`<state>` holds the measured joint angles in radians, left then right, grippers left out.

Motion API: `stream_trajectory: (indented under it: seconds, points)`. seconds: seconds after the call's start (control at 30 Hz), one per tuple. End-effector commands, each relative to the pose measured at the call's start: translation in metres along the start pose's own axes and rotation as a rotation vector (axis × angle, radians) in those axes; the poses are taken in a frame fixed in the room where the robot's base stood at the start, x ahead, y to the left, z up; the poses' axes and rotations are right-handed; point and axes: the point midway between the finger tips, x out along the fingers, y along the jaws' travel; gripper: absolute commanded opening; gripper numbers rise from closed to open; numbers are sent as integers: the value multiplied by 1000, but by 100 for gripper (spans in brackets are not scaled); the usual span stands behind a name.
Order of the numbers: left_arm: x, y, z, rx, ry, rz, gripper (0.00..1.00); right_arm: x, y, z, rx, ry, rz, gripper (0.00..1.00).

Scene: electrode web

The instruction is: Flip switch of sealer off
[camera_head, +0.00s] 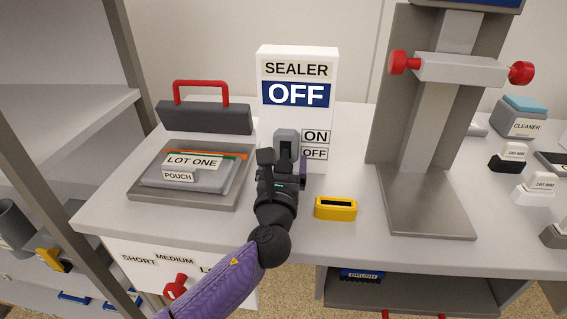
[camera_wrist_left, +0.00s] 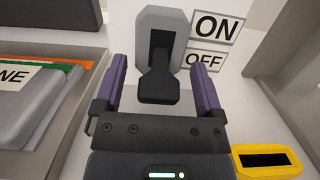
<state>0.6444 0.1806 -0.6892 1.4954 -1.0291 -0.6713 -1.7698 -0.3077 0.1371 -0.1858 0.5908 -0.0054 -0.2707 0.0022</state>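The sealer (camera_head: 326,67) is a white upright box with a blue sign reading OFF. Its ON label (camera_head: 316,136) sits above its OFF label (camera_head: 315,153). The switch has a grey plate (camera_wrist_left: 146,28) and a black lever (camera_wrist_left: 158,85), which points downward in the left wrist view. My left gripper (camera_head: 287,155) is in front of the switch in the head view, hiding most of it. In the left wrist view its purple fingers (camera_wrist_left: 160,84) are apart, one on each side of the lever, with gaps to it. My right gripper is not in view.
A tray (camera_head: 135,189) with a grey pouch (camera_head: 190,172) lies left of the gripper. A red-handled bar sealer (camera_head: 205,117) stands behind it.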

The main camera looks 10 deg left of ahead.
Motion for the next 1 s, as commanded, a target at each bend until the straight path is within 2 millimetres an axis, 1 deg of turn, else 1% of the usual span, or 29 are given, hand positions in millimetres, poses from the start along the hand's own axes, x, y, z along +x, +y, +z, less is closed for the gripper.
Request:
stream_trajectory:
  seconds: [0.17, 0.27, 0.37, 0.5, 0.6, 0.7, 0.83, 1.0]
  points:
    - [0, 0, 0, 0, -1, 0, 88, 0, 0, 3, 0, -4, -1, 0]
    - [-6, 0, 1, 1, 0, 0, 88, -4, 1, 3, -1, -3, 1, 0]
    - [-24, 0, 4, 0, 0, -1, 88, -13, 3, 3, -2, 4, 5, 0]
    - [-57, 0, 4, 0, 2, -1, 88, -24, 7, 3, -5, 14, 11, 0]
    - [-76, 0, 2, 0, 2, 0, 88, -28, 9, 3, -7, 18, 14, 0]
    - [-90, 0, 1, 0, 1, -1, 88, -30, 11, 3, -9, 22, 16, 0]
    - [-98, 0, 0, 0, 0, 0, 88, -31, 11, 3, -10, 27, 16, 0]
    - [-100, 0, 0, 0, 0, 0, 88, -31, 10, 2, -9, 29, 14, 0]
